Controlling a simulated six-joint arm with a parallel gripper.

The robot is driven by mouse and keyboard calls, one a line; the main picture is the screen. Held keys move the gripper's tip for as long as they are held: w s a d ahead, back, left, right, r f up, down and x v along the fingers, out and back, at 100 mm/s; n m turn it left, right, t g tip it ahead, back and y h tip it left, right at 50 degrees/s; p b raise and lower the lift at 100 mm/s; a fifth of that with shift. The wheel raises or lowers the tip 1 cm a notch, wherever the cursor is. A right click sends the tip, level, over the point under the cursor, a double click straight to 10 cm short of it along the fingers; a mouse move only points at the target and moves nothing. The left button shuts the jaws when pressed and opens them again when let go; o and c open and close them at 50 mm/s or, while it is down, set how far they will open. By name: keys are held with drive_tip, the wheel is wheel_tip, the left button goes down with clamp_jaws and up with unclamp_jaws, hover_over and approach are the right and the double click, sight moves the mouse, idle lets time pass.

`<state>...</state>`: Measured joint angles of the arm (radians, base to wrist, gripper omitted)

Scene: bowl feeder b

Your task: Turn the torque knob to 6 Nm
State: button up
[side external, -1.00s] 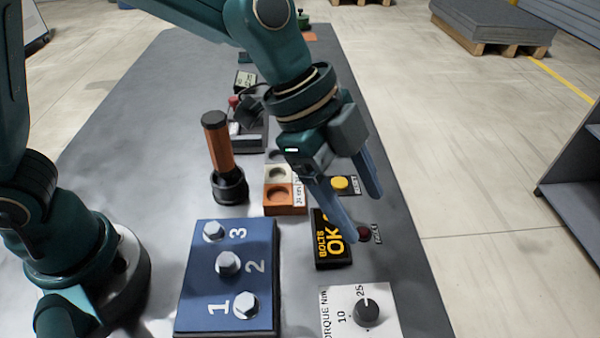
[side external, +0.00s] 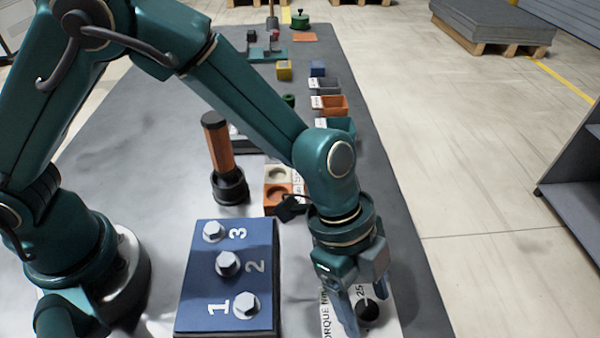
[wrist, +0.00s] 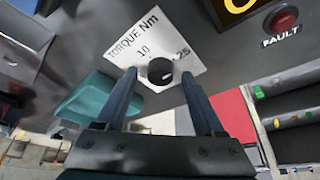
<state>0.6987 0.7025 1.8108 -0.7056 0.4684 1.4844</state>
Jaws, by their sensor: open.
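The torque knob (side external: 368,310) is a small round black knob on a white panel (side external: 388,325) lettered "TORQUE Nm". It also shows in the wrist view (wrist: 160,70), where the panel (wrist: 125,42) carries the readable marks 10 and 25. No 6 is readable, and I cannot tell exactly where the knob's pointer stands now. My gripper (wrist: 159,76) is open, with its fingers pointing at the panel and one on each side of the knob. Gaps show between both fingertips and the knob in the wrist view. In the side view my gripper (side external: 364,308) partly covers the panel.
A blue block (side external: 205,285) with several numbered bolts stands left of the panel. An orange-handled tool (side external: 218,148) stands upright farther back. Bare table lies right of the panel.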

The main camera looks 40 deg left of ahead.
clamp_jaws()
